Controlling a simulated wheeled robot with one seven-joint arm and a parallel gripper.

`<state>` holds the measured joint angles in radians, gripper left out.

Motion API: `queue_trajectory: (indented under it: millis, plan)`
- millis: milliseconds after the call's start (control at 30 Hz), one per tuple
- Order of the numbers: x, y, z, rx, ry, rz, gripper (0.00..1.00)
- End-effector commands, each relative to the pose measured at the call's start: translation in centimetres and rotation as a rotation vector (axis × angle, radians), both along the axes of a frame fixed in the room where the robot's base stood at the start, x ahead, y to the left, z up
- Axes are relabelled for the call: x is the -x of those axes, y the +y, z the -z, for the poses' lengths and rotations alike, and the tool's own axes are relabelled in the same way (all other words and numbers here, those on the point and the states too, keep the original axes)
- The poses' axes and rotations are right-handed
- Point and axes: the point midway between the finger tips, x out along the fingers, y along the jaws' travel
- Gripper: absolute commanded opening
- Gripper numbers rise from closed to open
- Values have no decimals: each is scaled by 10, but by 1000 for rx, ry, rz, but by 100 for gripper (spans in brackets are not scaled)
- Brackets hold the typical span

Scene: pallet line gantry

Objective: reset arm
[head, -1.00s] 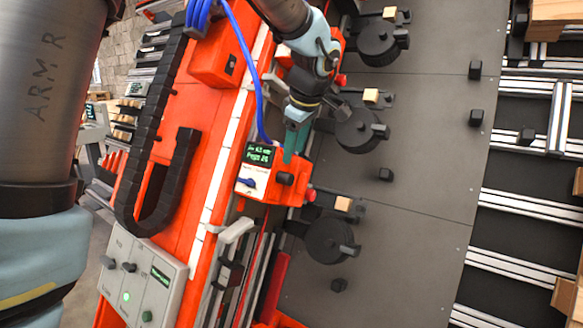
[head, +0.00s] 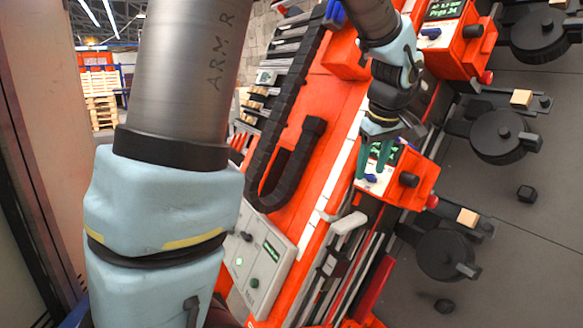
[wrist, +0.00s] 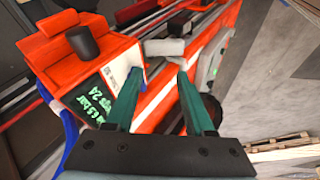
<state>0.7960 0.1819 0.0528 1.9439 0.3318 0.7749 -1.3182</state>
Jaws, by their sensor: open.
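My gripper (head: 377,160) has two teal fingers, spread apart with nothing between them. In the head view it points down at the orange control box with a small green-text screen (head: 385,154), and the fingers hide part of that screen. Whether they touch it I cannot tell. In the wrist view the fingers (wrist: 160,78) stand open beside the same kind of orange box (wrist: 100,55), with its black knob and green readout on the left. My upper arm, marked ARM R, fills the left of the head view.
Black round clamps (head: 502,137) line the grey plate on the right. A black cable chain (head: 290,165) runs along the orange beam. A grey button panel (head: 262,262) with a green light sits below. Stacked pallets (head: 102,110) stand far left.

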Motion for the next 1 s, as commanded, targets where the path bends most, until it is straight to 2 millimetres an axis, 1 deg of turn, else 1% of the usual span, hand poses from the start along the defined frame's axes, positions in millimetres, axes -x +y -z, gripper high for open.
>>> queue_trajectory:
  millis: [33, 67, 100, 133, 167, 200, 267, 300, 400, 500, 600, 733, 1000]
  plan:
    - [-2, 38, 16, -23, 36, 28, 54]
    - [-1, 57, 25, -36, 56, 57, 54]
    - [2, 80, 37, -50, 80, 97, 54]
    - [5, 98, 45, -56, 95, 123, 54]
    - [9, 115, 53, -63, 111, 153, 54]
    - [16, 137, 63, -71, 131, 188, 54]
    - [28, 168, 78, -77, 156, 241, 54]
    - [37, 186, 86, -81, 169, 274, 54]
    - [61, 223, 105, -87, 193, 345, 54]
    - [81, 247, 116, -91, 205, 397, 54]
    - [93, 259, 123, -95, 210, 431, 54]
    - [99, 264, 126, -97, 213, 450, 54]
    - [98, 264, 126, -98, 213, 453, 54]
